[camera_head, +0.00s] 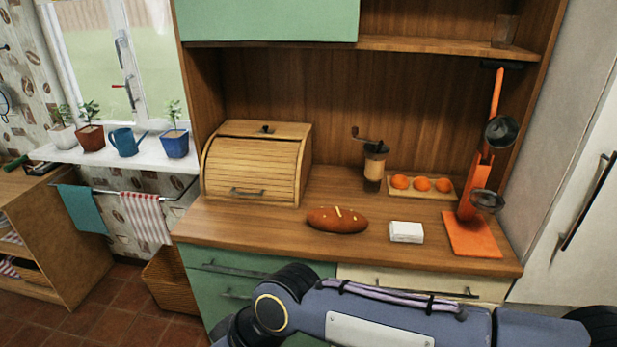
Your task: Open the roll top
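The roll top is the slatted wooden front (250,167) of a bread box (306,165) at the back left of the counter. It is rolled down and looks shut. A dark bar handle (248,192) sits near its lower edge, and a small dark knob is on the box's top. An arm of mine, entering from the right, crosses the bottom of the view in front of the counter, well apart from the box. Its gripper is out of the frame, and so is my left gripper.
On the wooden counter (270,228) are a bread loaf (337,220), a white block (406,232), a coffee grinder (375,160), a tray (447,192) of orange fruits and an orange stand (473,235). The counter before the box is clear. A shelf (430,46) overhangs the back.

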